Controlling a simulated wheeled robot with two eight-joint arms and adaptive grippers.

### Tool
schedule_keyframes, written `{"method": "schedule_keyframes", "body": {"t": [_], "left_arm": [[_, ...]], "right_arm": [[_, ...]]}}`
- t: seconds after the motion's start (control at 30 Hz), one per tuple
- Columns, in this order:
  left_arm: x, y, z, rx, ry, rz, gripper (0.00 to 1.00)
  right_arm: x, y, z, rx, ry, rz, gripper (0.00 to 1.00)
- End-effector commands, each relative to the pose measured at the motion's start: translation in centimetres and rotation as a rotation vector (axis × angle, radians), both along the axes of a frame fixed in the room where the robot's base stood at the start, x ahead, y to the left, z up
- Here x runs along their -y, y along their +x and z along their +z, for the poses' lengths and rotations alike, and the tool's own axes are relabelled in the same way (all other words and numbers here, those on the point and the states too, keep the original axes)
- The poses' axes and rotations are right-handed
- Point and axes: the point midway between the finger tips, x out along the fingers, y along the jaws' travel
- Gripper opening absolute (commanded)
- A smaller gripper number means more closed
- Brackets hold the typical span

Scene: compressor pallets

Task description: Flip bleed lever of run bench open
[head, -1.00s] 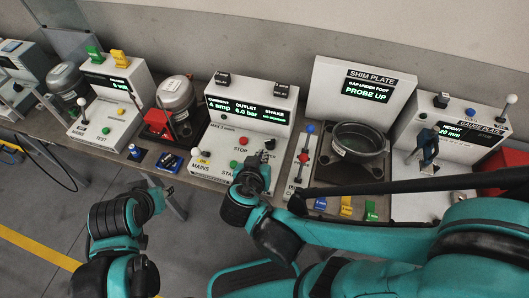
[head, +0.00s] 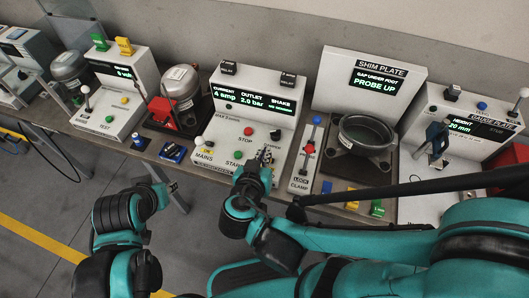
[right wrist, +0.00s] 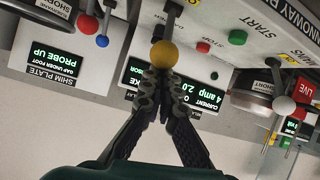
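The run bench (head: 222,121) stands mid-row in the head view. Its display (head: 252,101) reads 4 amp and outlet 2.0 bar. In the right wrist view, which is upside down, a lever with a yellow ball knob (right wrist: 164,54) stands out from the bench; I take it as the bleed lever. My right gripper (head: 265,154) is at the right front of the bench panel. In the right wrist view its fingers (right wrist: 161,82) are together, tips right at the yellow knob; contact is not clear. The head view hides the knob. My left arm shows, but not its gripper.
The bench's red button (head: 248,131) and green button (head: 238,154) are close to my right gripper.

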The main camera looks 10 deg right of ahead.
Motion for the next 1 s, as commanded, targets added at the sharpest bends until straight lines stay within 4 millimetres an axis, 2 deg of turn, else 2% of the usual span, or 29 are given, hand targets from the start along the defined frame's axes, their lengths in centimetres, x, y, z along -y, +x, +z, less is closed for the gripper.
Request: {"method": "schedule_keyframes", "body": {"t": [0.03,0.17,0.5,1.0], "left_arm": [[0.0,0.0,-0.1,0.0,0.0,0.0,0.34],[0.0,0.0,0.1,0.0,0.0,0.0,0.34],[0.0,0.0,2.7,0.0,0.0,0.0,0.34],[0.0,0.0,5.2,0.0,0.0,0.0,0.34]], "right_arm": [[0.0,-0.3,-0.5,-0.011,0.009,-0.001,0.0],[0.0,-0.1,-0.2,-0.011,0.009,-0.001,0.0],[-0.1,2.9,3.5,-0.002,0.003,0.003,0.0],[-3.6,-4.0,6.3,-0.001,0.0,0.008,0.0]]}}
